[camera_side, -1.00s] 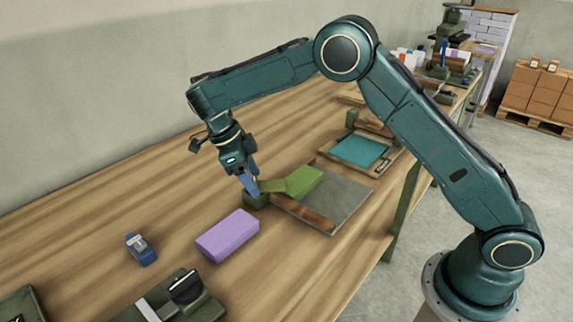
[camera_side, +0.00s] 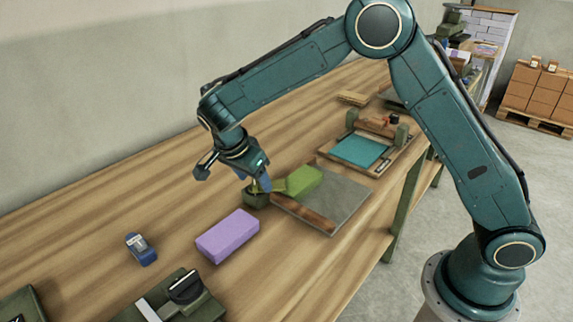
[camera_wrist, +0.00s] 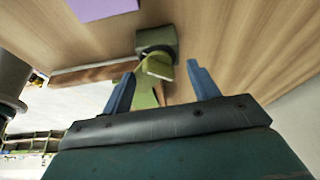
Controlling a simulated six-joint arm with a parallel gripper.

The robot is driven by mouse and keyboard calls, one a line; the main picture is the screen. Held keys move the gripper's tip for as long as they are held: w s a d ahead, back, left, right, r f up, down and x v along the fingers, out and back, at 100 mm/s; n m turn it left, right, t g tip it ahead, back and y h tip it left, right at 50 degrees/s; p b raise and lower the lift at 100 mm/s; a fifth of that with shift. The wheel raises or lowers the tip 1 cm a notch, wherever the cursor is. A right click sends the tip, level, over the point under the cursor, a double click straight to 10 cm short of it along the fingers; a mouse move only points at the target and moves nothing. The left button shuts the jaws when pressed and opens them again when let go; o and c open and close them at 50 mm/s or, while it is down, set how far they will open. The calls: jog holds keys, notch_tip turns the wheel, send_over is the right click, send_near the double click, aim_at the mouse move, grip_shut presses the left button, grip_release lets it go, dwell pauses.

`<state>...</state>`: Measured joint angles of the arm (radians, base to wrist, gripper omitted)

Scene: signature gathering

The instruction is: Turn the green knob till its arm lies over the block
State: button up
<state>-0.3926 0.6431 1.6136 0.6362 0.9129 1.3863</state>
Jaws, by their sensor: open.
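The green knob (camera_side: 256,198) stands on a dark green base on the bench. Its light green arm (camera_side: 279,187) points right toward a green slab (camera_side: 304,181) on a grey board; I cannot tell whether arm and slab are joined. A purple block (camera_side: 228,236) lies in front of the knob, clear of that arm. My gripper (camera_side: 256,182) is tilted above the knob, its blue fingers apart. In the wrist view, the knob's yellow-green top (camera_wrist: 158,67) is between and just beyond the open fingertips (camera_wrist: 161,70); contact is unclear. The purple block (camera_wrist: 104,7) is at the top edge.
The grey board (camera_side: 345,200) with a wooden edge strip lies right of the knob. A frame with a teal panel (camera_side: 361,150) stands behind it. A small blue device (camera_side: 141,249) and a dark green tool (camera_side: 178,298) are at front left. Bench left of the knob is clear.

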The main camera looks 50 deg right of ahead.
jog(key=n+t, duration=0.1)
jog(key=n, duration=0.3)
jog(key=shift+s, duration=0.1)
jog(key=n+t+y, duration=0.1)
jog(key=n+t, duration=0.1)
jog(key=n, duration=0.2)
jog(key=shift+s+d, duration=0.1)
jog(key=shift+d, duration=0.05)
jog(key=d+v, duration=0.1)
jog(key=v, duration=1.3)
jog(key=s+d+r+n+y, duration=0.1)
jog(key=s+d+r+n, duration=0.1)
jog(key=s+d, duration=0.3)
jog(key=s+d+r+n+t+y, duration=0.1)
jog(key=s+d+n, duration=0.4)
jog(key=s, duration=0.9)
jog(key=shift+s+d+r+t+y, duration=0.2)
jog(key=shift+d+r+t+y, duration=0.3)
jog(key=shift+r, duration=0.75)
jog(key=shift+a, duration=0.1)
